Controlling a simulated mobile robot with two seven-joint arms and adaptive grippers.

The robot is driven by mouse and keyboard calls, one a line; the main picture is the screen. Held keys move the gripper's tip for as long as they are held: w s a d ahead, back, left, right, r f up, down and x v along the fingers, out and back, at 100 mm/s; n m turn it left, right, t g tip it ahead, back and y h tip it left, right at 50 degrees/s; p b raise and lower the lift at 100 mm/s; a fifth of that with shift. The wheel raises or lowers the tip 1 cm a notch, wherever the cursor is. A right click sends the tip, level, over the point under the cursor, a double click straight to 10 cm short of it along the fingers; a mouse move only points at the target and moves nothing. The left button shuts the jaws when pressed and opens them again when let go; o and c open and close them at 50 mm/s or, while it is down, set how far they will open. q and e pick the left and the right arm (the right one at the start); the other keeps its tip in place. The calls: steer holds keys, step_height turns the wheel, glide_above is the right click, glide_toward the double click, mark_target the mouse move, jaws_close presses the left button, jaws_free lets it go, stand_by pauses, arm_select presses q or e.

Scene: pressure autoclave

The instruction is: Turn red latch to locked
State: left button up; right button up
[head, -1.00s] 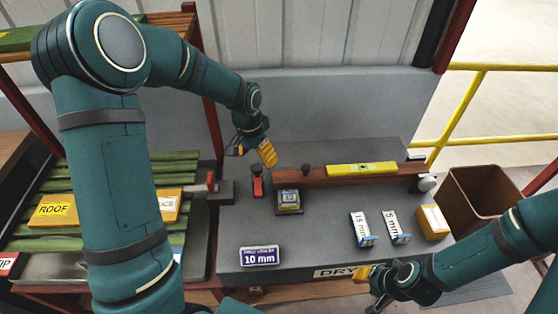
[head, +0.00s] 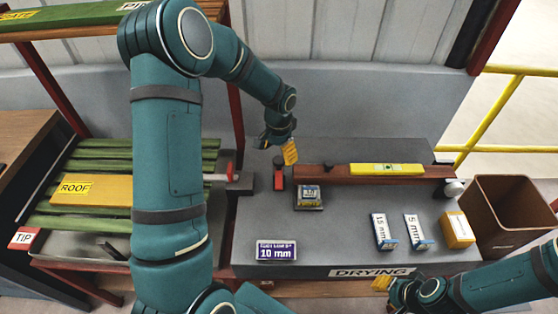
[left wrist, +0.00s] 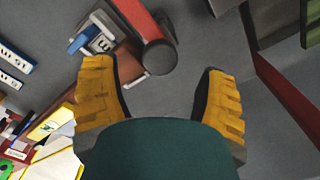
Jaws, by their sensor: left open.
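A small red latch (head: 278,182) with a dark round knob (head: 278,161) stands at the back left of the grey worktop. The left wrist view shows a red bar (left wrist: 137,20) ending at a dark round knob (left wrist: 158,57). My left gripper (head: 277,147) is open and just above the knob, and its yellow fingers hide part of the area behind it. In the left wrist view the knob lies beyond and between the spread fingertips, with nothing gripped. My right gripper (head: 382,283) is at the front edge of the worktop; its opening is unclear.
A brown bar (head: 335,174) with a yellow level (head: 386,169) runs to the right of the latch. A small stacked block (head: 309,198) stands in front of it. A brown bin (head: 510,215) stands right.

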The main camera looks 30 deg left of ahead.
mark_target(279, 159)
arm_select(q)
steer(key=shift+f, duration=1.85)
jaws_close()
